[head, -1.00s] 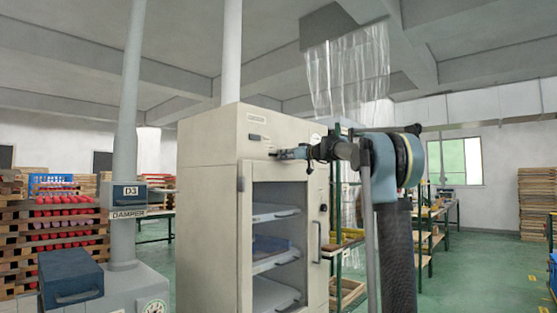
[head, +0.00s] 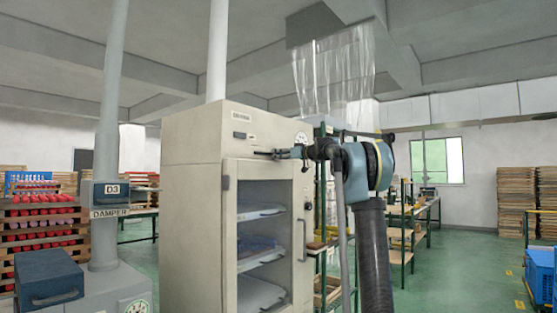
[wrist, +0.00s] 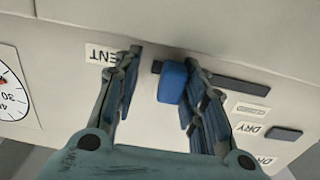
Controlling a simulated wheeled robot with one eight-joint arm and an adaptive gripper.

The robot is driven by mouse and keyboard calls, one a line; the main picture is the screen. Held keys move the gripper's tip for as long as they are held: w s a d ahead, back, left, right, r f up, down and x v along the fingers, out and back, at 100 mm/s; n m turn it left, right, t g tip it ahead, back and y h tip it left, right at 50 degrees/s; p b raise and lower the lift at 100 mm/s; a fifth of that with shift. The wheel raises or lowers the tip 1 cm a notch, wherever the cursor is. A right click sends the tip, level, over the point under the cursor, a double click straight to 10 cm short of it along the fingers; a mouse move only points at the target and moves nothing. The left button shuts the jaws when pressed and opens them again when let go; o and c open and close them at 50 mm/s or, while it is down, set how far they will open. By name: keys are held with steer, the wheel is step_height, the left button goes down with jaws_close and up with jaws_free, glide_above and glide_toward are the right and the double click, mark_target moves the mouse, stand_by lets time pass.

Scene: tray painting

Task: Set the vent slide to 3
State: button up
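The drying cabinet (head: 190,147) stands at centre in the head view, and my gripper (head: 262,153) reaches its upper front panel from the right. In the wrist view the panel appears upside down. A blue slide knob (wrist: 172,82) sits between the fingers of my gripper (wrist: 163,58). The fingers are open, with a clear gap on the knob's left; the right finger is close beside it, and I cannot tell whether they touch. A dark slot (wrist: 240,86) runs right from behind that finger. The VENT label (wrist: 101,54) is partly covered by the left finger. I see no scale numbers for the slide.
A round dial (wrist: 12,85) is at the panel's left in the wrist view; DRY labels (wrist: 250,128) and a dark button (wrist: 285,134) are at right. The cabinet door (head: 228,240) has a window. A damper box (head: 108,193) on a duct stands at left.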

steer(key=shift+s, duration=0.15)
steer(key=shift+s+d, duration=0.15)
steer(key=v, duration=1.1)
steer(key=shift+d, duration=0.15)
steer(key=shift+s, duration=0.1)
steer(key=s+a+f+m+g+h, duration=0.25)
steer(key=s+f+g+h, duration=0.35)
steer(key=s+f, duration=2.3)
steer(key=s+d+f+m+g+h, duration=0.1)
steer(key=s+d+f, duration=0.3)
steer(key=s+f, duration=0.5)
steer(key=s+d+f+m+g+h, duration=0.1)
steer(key=s+d+f+m+h, duration=0.3)
steer(key=s+f, duration=0.5)
steer(key=s+d+f+m+h, duration=0.2)
steer(key=s+d+f, duration=0.3)
steer(key=s+f, duration=0.4)
step_height(320, 180, down, 6)
steer(key=shift+s+d+f+g+h, duration=0.1)
steer(key=shift+s+d+g+h, duration=0.1)
steer(key=shift+d+g+h, duration=0.3)
